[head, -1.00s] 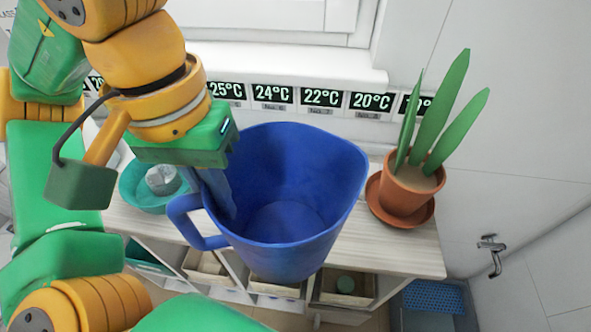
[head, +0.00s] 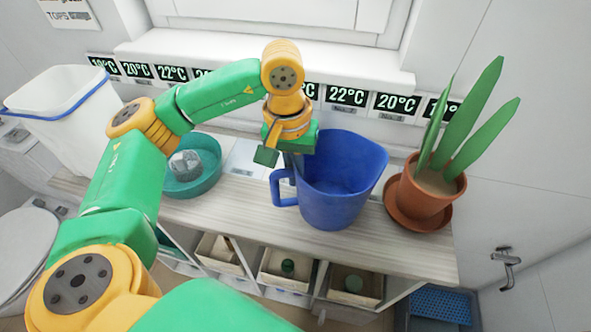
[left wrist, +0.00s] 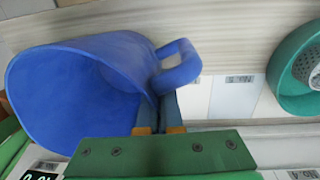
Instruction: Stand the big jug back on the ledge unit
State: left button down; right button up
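The big blue jug (head: 345,190) is upright at the ledge unit's pale wooden top (head: 235,213), between the teal bowl and the potted plant. I cannot tell whether its base touches the top. Its handle points left in the head view. My left gripper (head: 298,166) comes down on the jug's handle side and is shut on its wall at the rim. In the left wrist view the jug (left wrist: 80,85) lies at left, with the fingers (left wrist: 158,112) beside its handle. My right gripper is not in view.
A teal bowl (head: 207,182) with a grey object inside stands left of the jug. A potted plant (head: 428,190) on a terracotta saucer stands close at right. A white bin (head: 65,125) is at far left. Temperature signs (head: 346,96) line the wall behind.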

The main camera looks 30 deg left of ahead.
pick_arm(q)
jog(key=shift+f, duration=0.15)
jog(key=c, duration=1.1)
grip_release()
jog(key=shift+r, duration=0.55)
notch_tip(320, 180, up, 3)
jog(key=shift+a+r+b, duration=0.1)
jog(key=shift+r+b, duration=0.05)
jog(key=shift+b, duration=0.2)
jog(key=r, duration=0.2)
jog(key=r+p, duration=0.1)
jog(key=r, duration=0.2)
jog(key=r+p, duration=0.1)
jog(key=r, duration=0.2)
jog(key=shift+s+a, duration=0.15)
jog(key=shift+a, duration=0.15)
